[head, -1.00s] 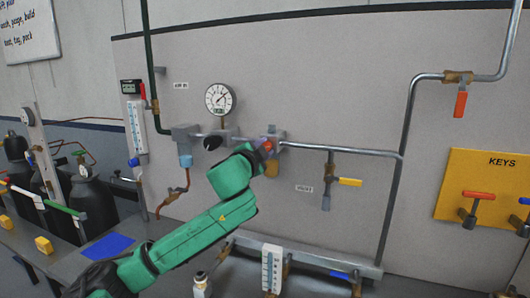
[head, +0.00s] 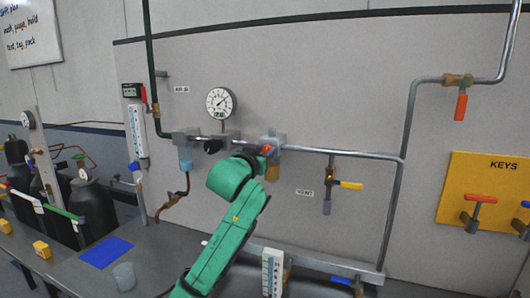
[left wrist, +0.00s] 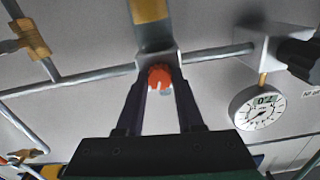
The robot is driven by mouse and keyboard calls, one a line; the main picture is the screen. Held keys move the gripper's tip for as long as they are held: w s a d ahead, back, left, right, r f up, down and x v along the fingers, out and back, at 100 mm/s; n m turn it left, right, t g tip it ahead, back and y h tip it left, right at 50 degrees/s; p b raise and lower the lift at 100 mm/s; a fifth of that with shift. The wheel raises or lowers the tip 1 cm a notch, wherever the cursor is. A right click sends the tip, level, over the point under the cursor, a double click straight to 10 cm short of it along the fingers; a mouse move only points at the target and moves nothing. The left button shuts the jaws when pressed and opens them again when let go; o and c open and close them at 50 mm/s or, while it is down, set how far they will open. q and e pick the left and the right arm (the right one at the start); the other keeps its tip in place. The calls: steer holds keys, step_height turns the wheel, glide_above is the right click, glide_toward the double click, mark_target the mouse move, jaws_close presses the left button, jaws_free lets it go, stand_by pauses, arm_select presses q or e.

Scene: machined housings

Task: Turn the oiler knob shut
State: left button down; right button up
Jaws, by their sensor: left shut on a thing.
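The oiler (head: 272,171) is a grey block with an amber bowl below it, set in the pipe on the wall panel. Its small orange-red knob (head: 266,149) shows at the front of the block. In the left wrist view, which is turned over, the knob (left wrist: 160,77) lies between the two dark fingertips, with the amber bowl (left wrist: 149,10) above. My left gripper (left wrist: 162,84) is shut on the knob. In the head view the green wrist hides most of the gripper (head: 260,154). My right gripper is not in view.
A round gauge (head: 221,102) and a black knob (head: 213,146) are left of the oiler. A yellow-handled valve (head: 350,185) hangs to the right. A clear cup (head: 124,276) stands on the bench beside a blue mat (head: 106,251). The panel between is bare.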

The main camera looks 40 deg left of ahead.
arm_select(q)
steer(key=shift+f+n, duration=0.15)
steer(key=shift+n, duration=0.85)
steer(key=shift+f+n, duration=0.1)
steer(key=shift+n, duration=0.9)
steer(key=c, duration=0.5)
jaws_free()
steer(key=shift+c, duration=0.2)
steer(key=shift+r, duration=0.15)
steer(key=b+v, duration=0.4)
steer(key=v, duration=1)
steer(key=shift+s, duration=0.3)
steer(key=shift+d, duration=0.15)
